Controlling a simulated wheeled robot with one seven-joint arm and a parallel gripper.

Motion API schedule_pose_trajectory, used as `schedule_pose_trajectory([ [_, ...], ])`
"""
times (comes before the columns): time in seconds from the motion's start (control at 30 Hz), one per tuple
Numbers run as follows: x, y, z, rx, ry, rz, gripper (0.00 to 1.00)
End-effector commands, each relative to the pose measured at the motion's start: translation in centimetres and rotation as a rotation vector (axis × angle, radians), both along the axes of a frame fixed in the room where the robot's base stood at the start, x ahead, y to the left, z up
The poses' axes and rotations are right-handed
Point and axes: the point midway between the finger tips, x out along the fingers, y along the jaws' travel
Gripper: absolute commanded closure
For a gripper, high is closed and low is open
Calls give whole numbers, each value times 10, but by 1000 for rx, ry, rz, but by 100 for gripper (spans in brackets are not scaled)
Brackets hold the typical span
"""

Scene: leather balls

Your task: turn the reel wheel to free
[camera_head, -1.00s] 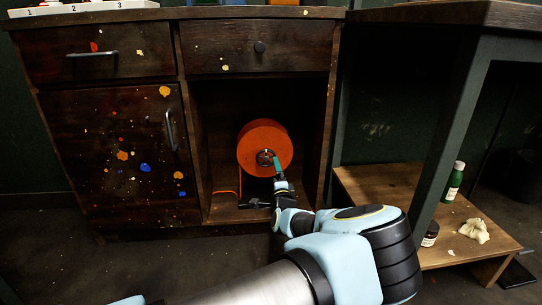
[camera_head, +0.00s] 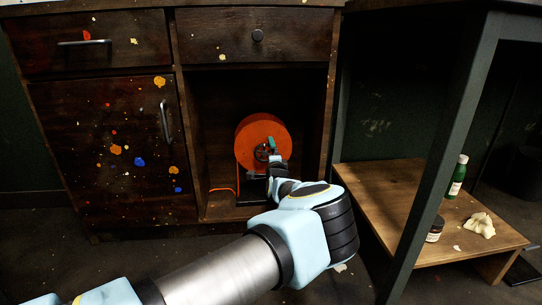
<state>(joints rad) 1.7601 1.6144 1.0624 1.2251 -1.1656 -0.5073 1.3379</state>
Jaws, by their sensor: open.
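The orange reel wheel (camera_head: 250,133) stands upright in the open bay of the dark wooden cabinet. A dark hub with a small green part (camera_head: 273,150) shows at its middle. An orange cord (camera_head: 222,190) runs from the reel's left side down to the bay floor. My gripper (camera_head: 270,158) is open at the front of the hub, overlapping its lower right part in the picture. I cannot tell whether the fingers touch the green part. My wrist and arm hide the lower right of the reel and part of its stand.
The bay's walls stand close on both sides of the reel. A paint-spotted door (camera_head: 105,150) is shut at left, and a drawer (camera_head: 252,41) is shut above. At right, a low wooden shelf (camera_head: 385,188) holds a green bottle (camera_head: 457,177), a jar (camera_head: 435,229) and a crumpled cloth (camera_head: 480,225).

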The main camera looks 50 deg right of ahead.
Motion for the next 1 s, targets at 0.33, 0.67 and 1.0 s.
schedule_pose_trajectory([
  [0.33, 0, 0, 0, 1, 1, 0, 19],
  [0.67, 0, 0, 0, 1, 1, 1, 56],
  [1.0, 0, 1, 0, -15, 15, 1, 67],
])
